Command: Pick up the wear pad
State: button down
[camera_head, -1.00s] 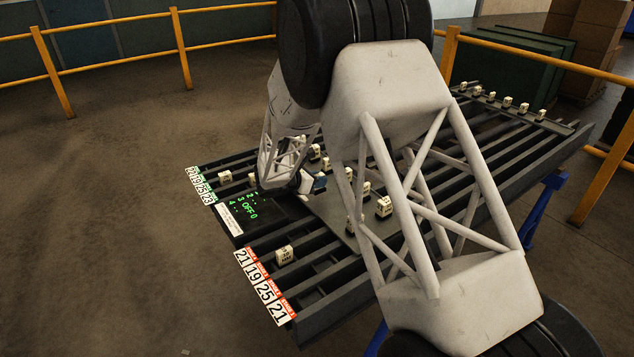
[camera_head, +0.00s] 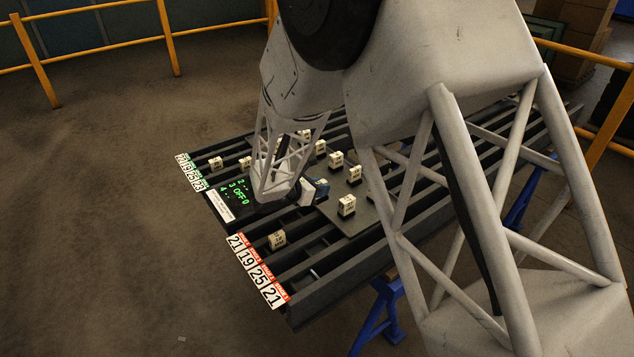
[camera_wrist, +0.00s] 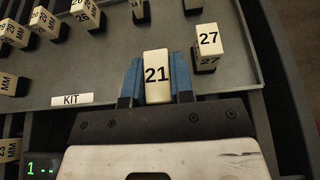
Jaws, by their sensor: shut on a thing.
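My gripper (camera_wrist: 157,82) has blue fingers on either side of a cream block marked 21 (camera_wrist: 157,66) and is shut on it, in the wrist view. No thing is labelled wear pad, so I cannot tell by name whether this block is it. In the head view my gripper (camera_head: 314,189) is at the near left edge of a grey plate (camera_head: 335,212) on the fixture. The arm partly hides it there. Whether the held block touches the plate is not clear. A block marked 27 (camera_wrist: 208,40) stands to its right, apart from the fingers.
Several other cream blocks (camera_head: 347,204) stand on the plate. A KIT label (camera_wrist: 71,100) is on its edge. A lone block (camera_head: 277,239) sits in the slotted rails by the red-edged number tags (camera_head: 258,272). A green display (camera_head: 238,192) is at the left. Orange railings (camera_head: 165,38) stand behind.

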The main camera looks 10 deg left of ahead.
jog(key=shift+s+d, duration=0.15)
jog(key=shift+s, duration=0.2)
dwell(0.6)
jog(key=r, duration=0.2)
send_over(291, 211)
jog(key=s, duration=0.2)
jog(key=shift+s+d+f, duration=0.2)
jog(key=shift+d+f, duration=0.05)
jog(key=shift+d, duration=0.1)
jog(key=shift+f, duration=0.1)
jog(key=shift+f, duration=4.55)
jog(key=shift+f, duration=0.15)
